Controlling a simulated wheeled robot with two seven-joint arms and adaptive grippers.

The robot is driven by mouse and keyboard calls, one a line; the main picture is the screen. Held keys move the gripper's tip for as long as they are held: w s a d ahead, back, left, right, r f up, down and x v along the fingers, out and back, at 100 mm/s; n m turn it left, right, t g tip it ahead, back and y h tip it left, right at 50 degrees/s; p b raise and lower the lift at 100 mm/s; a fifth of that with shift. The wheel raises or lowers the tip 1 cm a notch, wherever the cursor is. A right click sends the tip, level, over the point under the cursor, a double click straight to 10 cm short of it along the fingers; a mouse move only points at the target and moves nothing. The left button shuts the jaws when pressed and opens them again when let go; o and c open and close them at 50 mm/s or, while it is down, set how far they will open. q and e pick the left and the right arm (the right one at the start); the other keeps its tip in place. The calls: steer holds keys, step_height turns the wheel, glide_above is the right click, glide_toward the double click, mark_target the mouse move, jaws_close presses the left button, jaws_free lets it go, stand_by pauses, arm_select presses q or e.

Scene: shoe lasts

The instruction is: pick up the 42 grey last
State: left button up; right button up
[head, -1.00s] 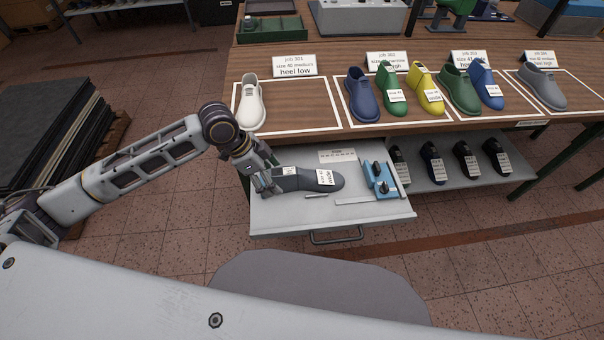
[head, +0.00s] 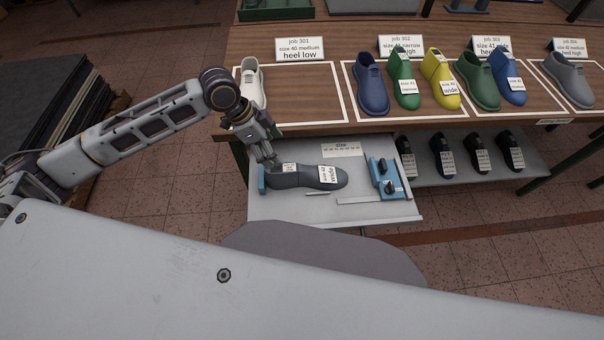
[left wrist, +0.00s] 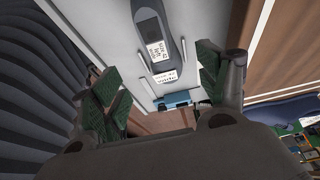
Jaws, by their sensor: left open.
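The grey last (head: 300,177) lies on its side in the open drawer, with white labels on it; one appears to read size 42 wide. It also shows in the left wrist view (left wrist: 146,28), beyond my fingers. My left gripper (head: 267,158) is open and empty, above and behind the left end of the last. My right gripper is not in view.
The drawer (head: 270,208) also holds a blue fixture (head: 384,176), a small blue block (head: 262,180) and a size card (head: 341,149). A white last (head: 251,86) stands on the table edge near my left arm. Coloured lasts stand further right, with dark lasts on the shelf below.

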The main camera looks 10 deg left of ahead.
mark_target(289, 167)
arm_select(q)
steer(key=x, duration=0.7)
steer(key=shift+d+f, duration=0.2)
steer(key=shift+f, duration=0.05)
steer(key=shift+w+d+f, duration=0.1)
steer(key=shift+d+f, duration=0.05)
steer(key=shift+f, duration=0.4)
steer(key=shift+x, duration=2.55)
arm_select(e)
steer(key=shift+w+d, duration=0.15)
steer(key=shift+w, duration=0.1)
arm_select(q)
steer(key=shift+d, duration=0.15)
steer(key=shift+c, duration=0.3)
